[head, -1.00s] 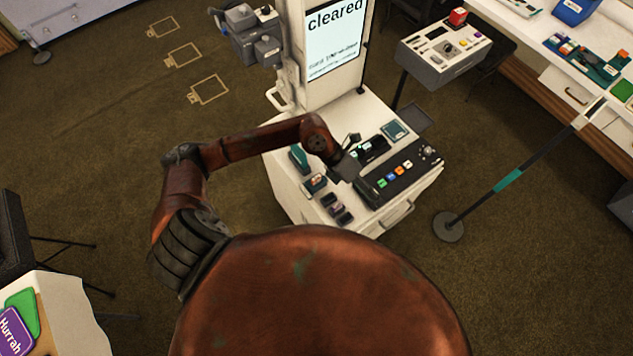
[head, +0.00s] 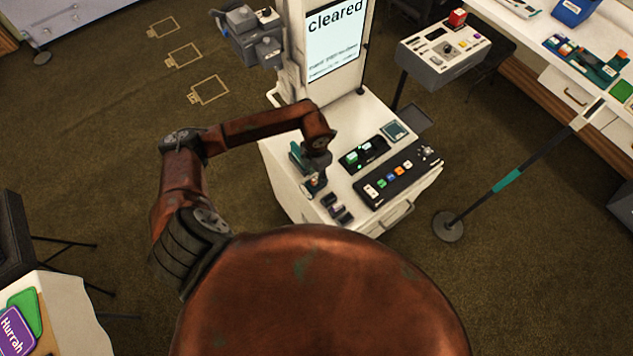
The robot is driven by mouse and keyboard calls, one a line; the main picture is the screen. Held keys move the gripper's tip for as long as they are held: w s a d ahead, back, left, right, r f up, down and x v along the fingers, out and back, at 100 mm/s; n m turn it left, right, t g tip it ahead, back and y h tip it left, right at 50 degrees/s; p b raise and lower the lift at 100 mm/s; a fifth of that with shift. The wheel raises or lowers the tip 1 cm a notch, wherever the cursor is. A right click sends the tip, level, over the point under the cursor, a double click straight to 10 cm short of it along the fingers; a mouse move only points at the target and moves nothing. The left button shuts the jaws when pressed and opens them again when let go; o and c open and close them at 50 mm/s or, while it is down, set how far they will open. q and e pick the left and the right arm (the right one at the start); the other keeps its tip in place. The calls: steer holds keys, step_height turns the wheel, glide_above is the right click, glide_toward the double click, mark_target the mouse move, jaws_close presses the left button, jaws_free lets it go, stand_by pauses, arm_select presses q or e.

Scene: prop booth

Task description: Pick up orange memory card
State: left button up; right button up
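My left gripper (head: 316,183) points down over the left part of the white cart top (head: 350,118), above a small holder with a bit of orange-red and white (head: 311,188). The gripper hides most of that holder, and its fingers are too small and dark to read. I cannot tell whether the orange bit is the memory card or whether the fingers touch it. An orange patch (head: 407,164) also shows in the row of coloured pieces on the black panel (head: 420,165). My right gripper is not in view.
A green upright piece (head: 298,156) stands left of the gripper. Small dark blocks (head: 337,207) lie in front of it. A black unit with green lights (head: 362,153) sits to its right. A screen (head: 334,40) rises behind. A post with a round base (head: 449,227) stands right of the cart.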

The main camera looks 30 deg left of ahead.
arm_select(q)
steer(key=shift+f, duration=0.75)
jaws_close()
